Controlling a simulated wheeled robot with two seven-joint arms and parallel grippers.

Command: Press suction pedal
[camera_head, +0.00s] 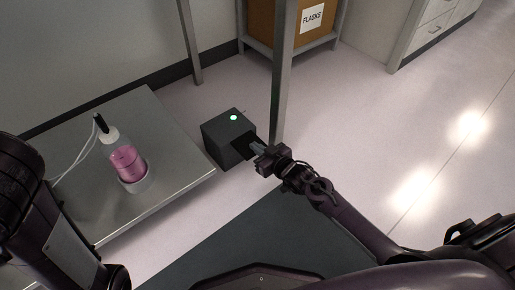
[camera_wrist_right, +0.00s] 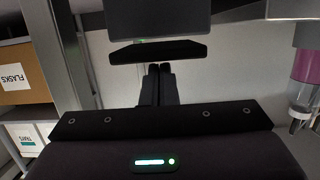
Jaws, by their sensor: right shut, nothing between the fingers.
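The suction pedal (camera_head: 222,148) is a dark box on the floor with a lit green light on top, right of the low metal table. A black pedal plate juts from its near right side. In the right wrist view, the box (camera_wrist_right: 158,18) is at the top, with the pedal plate (camera_wrist_right: 158,52) below it. My right gripper (camera_head: 257,147) is shut and empty, its fingertips at the pedal plate. In the right wrist view its fingers (camera_wrist_right: 158,70) point at the plate; I cannot tell whether they touch it. My left gripper is out of view.
A grey post (camera_head: 282,75) rises just right of the pedal. A shelf with a FLASKS box (camera_head: 312,18) stands behind. The floor at right is clear.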

